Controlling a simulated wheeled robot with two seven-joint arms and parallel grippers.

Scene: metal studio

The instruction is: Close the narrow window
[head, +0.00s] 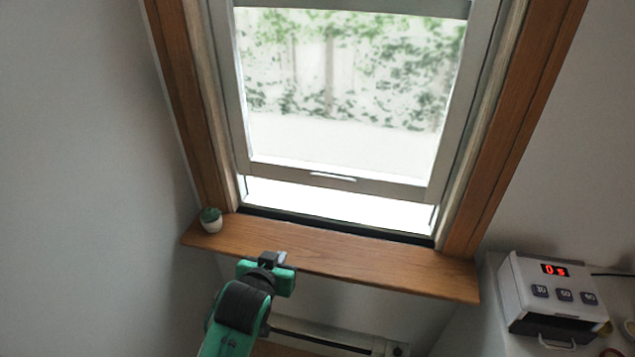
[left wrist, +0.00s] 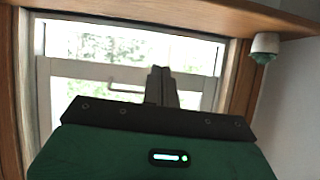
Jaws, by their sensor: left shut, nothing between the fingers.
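The narrow window has a pale sash whose bottom rail (head: 390,188) stands above the wooden sill (head: 345,258), leaving a bright open gap (head: 320,200) below it. A small white handle (head: 333,177) sits on the middle of this rail. My left gripper (head: 275,258) is shut and empty, in front of the sill's left half and below the sash in the picture. In the left wrist view, which is upside down, my shut fingers (left wrist: 162,85) point toward the sash, and the handle (left wrist: 126,91) shows left of them. My right gripper is not in view.
A small potted plant (head: 211,220) stands on the sill's left end; it also shows in the left wrist view (left wrist: 264,47). Wooden casing (head: 518,125) frames the window. A white box with a red display (head: 550,295) is at the lower right. The sill's middle is clear.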

